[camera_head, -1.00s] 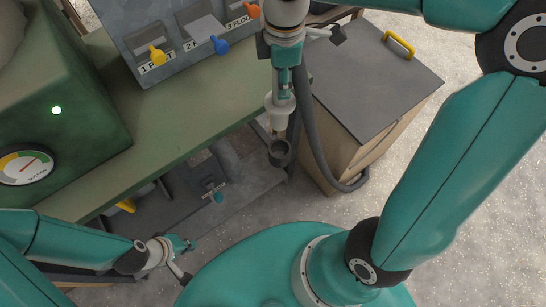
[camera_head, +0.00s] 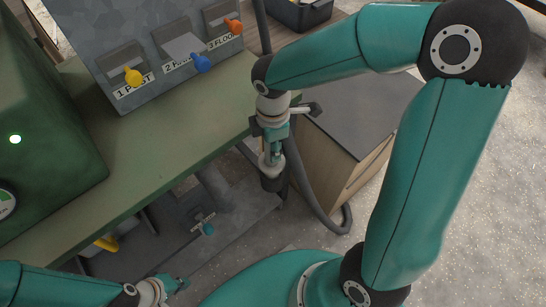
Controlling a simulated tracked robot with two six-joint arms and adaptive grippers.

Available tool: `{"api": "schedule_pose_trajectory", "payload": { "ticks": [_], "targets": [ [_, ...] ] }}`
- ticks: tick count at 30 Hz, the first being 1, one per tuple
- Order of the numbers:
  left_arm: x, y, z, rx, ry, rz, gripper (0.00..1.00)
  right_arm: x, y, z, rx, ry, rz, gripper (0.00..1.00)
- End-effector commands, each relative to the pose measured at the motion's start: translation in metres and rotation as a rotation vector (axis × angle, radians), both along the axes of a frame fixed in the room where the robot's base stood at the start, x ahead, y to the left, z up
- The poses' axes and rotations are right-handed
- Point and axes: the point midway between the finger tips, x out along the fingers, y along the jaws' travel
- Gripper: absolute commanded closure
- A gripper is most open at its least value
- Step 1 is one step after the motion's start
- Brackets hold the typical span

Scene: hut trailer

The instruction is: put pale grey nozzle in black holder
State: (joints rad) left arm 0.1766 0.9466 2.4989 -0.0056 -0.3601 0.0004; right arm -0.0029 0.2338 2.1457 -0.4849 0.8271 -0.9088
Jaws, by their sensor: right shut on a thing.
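The pale grey nozzle (camera_head: 267,162) is held upright below my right gripper (camera_head: 271,150). The gripper is shut on its upper part. The black holder (camera_head: 272,183), a short dark cup near the bench's right end, is directly under the nozzle. The nozzle's lower end is hidden at the holder's mouth; I cannot tell how deep it sits. My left gripper (camera_head: 176,284) is low at the lower left, far from both. Its fingers are too small to tell whether they are open.
The green bench (camera_head: 190,120) carries a grey panel with yellow, blue and orange levers (camera_head: 201,63). A dark hose (camera_head: 308,195) curves beside the holder. A wooden cabinet with a grey top (camera_head: 365,110) stands to the right. A shelf (camera_head: 190,230) lies under the bench.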

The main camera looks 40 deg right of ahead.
Motion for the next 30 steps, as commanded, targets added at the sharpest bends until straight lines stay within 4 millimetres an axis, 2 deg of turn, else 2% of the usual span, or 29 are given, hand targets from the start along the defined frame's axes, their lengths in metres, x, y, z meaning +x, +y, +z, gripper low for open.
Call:
{"api": "schedule_pose_trajectory", "payload": {
  "ticks": [4,10,22,23,27,30],
  "targets": [
    [0.0,0.0,-0.004,0.0,0.0,0.0,1.0,-0.001,0.0,-0.012,0.0,0.002,0.0,1.0],
    [0.0,0.0,-0.014,0.0,0.0,0.0,1.0,-0.001,0.0,-0.041,0.0,0.002,0.0,1.0],
    [0.0,0.0,-0.016,0.0,0.0,0.0,1.0,0.0,0.0,-0.046,0.0,0.0,0.0,1.0],
    [0.0,0.0,-0.016,0.0,0.0,0.0,1.0,0.0,0.0,-0.047,0.0,0.0,0.0,0.65],
    [0.0,0.0,-0.015,0.0,0.0,0.0,1.0,0.0,0.0,-0.046,0.0,0.0,0.0,0.42],
    [0.0,0.0,-0.015,0.0,0.0,0.0,1.0,0.0,0.0,-0.046,0.0,0.0,0.0,0.42]
  ]
}}
